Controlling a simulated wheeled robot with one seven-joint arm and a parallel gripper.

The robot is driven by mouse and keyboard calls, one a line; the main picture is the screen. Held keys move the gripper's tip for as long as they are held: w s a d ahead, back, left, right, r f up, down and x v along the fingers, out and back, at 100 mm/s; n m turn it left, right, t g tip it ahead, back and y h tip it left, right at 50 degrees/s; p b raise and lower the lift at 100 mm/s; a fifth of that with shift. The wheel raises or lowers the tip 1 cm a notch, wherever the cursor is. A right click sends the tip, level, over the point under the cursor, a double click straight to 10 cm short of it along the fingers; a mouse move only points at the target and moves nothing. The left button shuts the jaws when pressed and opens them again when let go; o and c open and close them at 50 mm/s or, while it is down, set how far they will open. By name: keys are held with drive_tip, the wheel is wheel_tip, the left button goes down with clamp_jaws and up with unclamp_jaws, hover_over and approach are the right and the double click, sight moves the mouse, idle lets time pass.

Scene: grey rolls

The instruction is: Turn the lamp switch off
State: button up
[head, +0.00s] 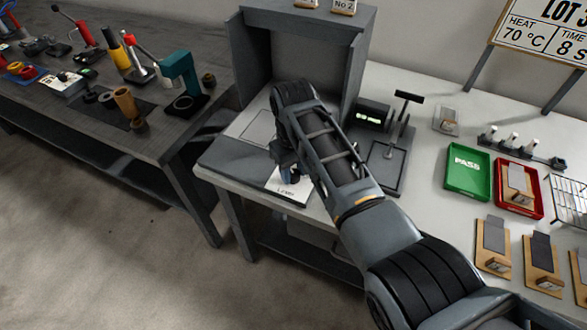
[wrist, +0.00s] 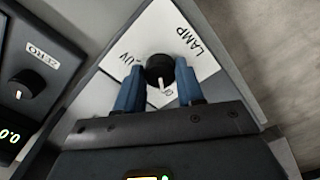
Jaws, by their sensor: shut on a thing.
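The lamp switch is a round black knob (wrist: 158,66) with a white pointer line, on a white plate (wrist: 188,28) lettered "UV LAMP" in the wrist view. The pointer aims down the picture, towards my gripper's body; a small mark beside it is partly hidden. My gripper (wrist: 158,76) has its two blue fingers on either side of the knob and is shut on it. In the head view my gripper (head: 288,176) is low over the white plate (head: 285,190) at the bench's front edge; my arm hides the knob there.
A grey open-fronted booth (head: 262,62) stands behind the plate. A device with a green display (head: 371,115) and a stand (head: 392,157) are right of my arm. A green PASS tray (head: 467,171) and red tray (head: 519,188) lie further right. In the wrist view a zero knob (wrist: 26,85) is at left.

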sight(294, 173)
drive_tip(key=shift+n, duration=0.7)
drive_tip(key=o, duration=1)
drive_tip(key=shift+o, duration=0.2)
drive_tip(key=shift+r+b, duration=0.45)
drive_tip(key=shift+r, duration=3.45)
